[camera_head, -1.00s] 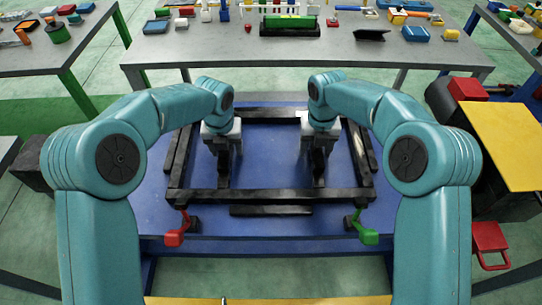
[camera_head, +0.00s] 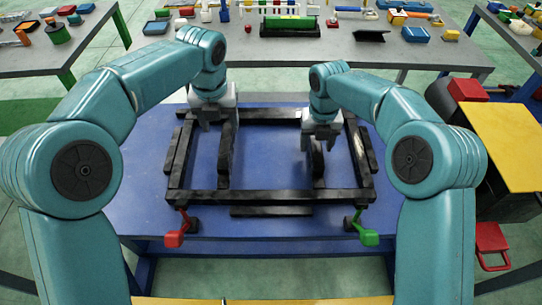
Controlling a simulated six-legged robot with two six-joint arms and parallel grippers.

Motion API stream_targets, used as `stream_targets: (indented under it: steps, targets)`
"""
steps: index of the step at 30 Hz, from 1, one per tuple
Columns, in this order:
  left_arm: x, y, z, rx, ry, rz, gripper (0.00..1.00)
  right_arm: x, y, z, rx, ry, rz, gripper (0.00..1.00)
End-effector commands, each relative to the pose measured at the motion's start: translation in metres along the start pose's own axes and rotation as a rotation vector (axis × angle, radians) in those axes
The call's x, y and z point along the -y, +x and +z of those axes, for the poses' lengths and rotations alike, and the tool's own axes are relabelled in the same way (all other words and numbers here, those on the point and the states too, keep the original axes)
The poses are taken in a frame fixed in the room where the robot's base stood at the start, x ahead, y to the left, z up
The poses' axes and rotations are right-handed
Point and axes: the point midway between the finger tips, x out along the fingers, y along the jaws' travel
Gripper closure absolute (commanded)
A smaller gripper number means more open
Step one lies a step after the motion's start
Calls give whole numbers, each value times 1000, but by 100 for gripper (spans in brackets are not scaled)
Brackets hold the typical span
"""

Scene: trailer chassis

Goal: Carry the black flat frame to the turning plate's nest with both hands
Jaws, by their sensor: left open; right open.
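The black flat frame (camera_head: 270,196) lies on the blue plate (camera_head: 272,160). It is a rectangle with two inner crossbars. A red piece (camera_head: 175,238) is at its near left corner and a green piece (camera_head: 366,236) at its near right corner. My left gripper (camera_head: 212,127) is open and empty, near the frame's far left part beside the left crossbar. My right gripper (camera_head: 320,147) is open near the top of the right crossbar; I cannot tell whether it touches. The nest is not clearly visible.
A grey table (camera_head: 300,48) with tools and small parts stands behind the plate. At the right are a yellow panel (camera_head: 503,140) and a red stool-like piece (camera_head: 491,240). Short black bars lie on the plate outside the frame's edges.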

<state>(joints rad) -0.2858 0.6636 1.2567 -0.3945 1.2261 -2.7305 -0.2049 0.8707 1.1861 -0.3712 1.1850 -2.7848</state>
Motion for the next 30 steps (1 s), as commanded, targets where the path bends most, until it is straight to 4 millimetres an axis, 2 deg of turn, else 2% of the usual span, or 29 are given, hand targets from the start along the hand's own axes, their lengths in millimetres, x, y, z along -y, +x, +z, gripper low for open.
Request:
stream_targets:
  steps: [1, 6, 12, 17, 30]
  targets:
    - [0, 0, 0, 0, 0, 0, 38, 0, -14, 1, 6, 1, 2, 38]
    - [0, 0, 0, 0, 0, 0, 38, 0, -53, 1, 6, 0, 2, 38]
    - [0, 0, 0, 0, 0, 0, 38, 0, -85, 1, 2, 0, 0, 38]
    - [0, 1, 0, 0, 0, 0, 38, 0, -94, 0, 0, -1, 0, 38]
    - [0, 0, 0, 0, 0, 0, 38, 0, -94, 0, 0, 0, 0, 38]
